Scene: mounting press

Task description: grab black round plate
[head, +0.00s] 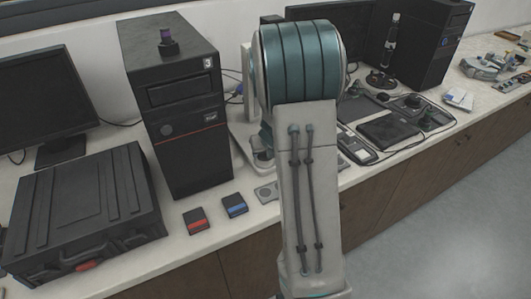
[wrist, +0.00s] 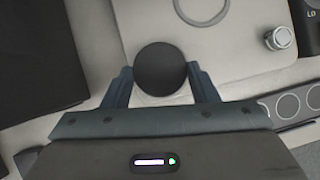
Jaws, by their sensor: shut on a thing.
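The black round plate (wrist: 160,69) shows in the wrist view as a dark disc between the two fingers of my gripper (wrist: 161,82). My gripper is shut on it, with a finger at its left and right edges. I cannot tell whether the disc is clear of the base. In the head view my arm hides the gripper and the plate.
A black tower (head: 180,105) stands left of my arm, with a black case (head: 85,215) farther left. Several devices crowd the counter to the right. A metal knob (wrist: 279,39) stands on the base.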

